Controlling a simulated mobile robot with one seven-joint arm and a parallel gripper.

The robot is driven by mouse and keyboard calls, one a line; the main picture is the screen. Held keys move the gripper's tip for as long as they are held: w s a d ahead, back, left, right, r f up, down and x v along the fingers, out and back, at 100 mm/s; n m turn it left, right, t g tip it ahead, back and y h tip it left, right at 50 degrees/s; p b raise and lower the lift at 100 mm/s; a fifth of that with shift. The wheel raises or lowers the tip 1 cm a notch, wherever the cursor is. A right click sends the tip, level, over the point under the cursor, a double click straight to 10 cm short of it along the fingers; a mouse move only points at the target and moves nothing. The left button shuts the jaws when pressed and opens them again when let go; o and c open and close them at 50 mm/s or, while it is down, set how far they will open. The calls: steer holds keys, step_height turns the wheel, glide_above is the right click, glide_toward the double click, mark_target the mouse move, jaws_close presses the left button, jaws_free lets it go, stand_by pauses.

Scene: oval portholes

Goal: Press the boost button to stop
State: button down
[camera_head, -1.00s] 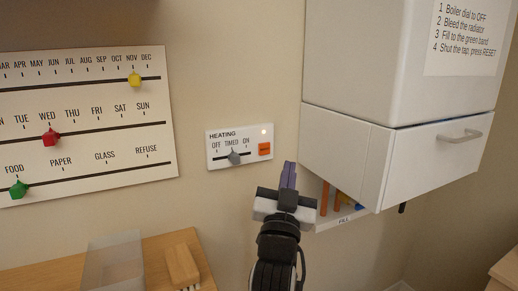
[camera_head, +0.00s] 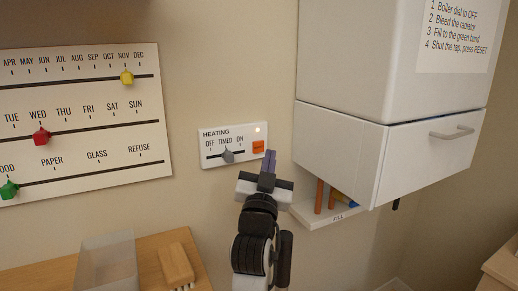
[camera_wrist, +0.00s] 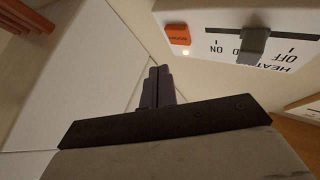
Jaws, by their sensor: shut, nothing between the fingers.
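The orange boost button (camera_head: 258,147) is at the right end of the white heating panel (camera_head: 203,160) on the wall. A small light glows above the button. The panel's grey slider (camera_head: 228,156) sits near TIMED.
A white boiler cabinet (camera_head: 345,150) juts out right of my gripper, with a small shelf (camera_head: 325,216) of pipes beneath. A calendar board (camera_head: 100,120) hangs at left. A wooden table (camera_head: 145,270) with a brush (camera_head: 176,264) is below.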

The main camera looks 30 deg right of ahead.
mark_target(264, 143)
steer(key=shift+w, duration=1.25)
steer(key=shift+w, duration=0.1)
stand_by(1.1)
steer(key=shift+w, duration=0.3)
steer(key=shift+w+d, duration=0.1)
steer(key=shift+w, duration=0.3)
stand_by(0.8)
steer(key=shift+s, duration=0.8)
steer(key=s, duration=0.5)
steer(key=shift+a, duration=0.2)
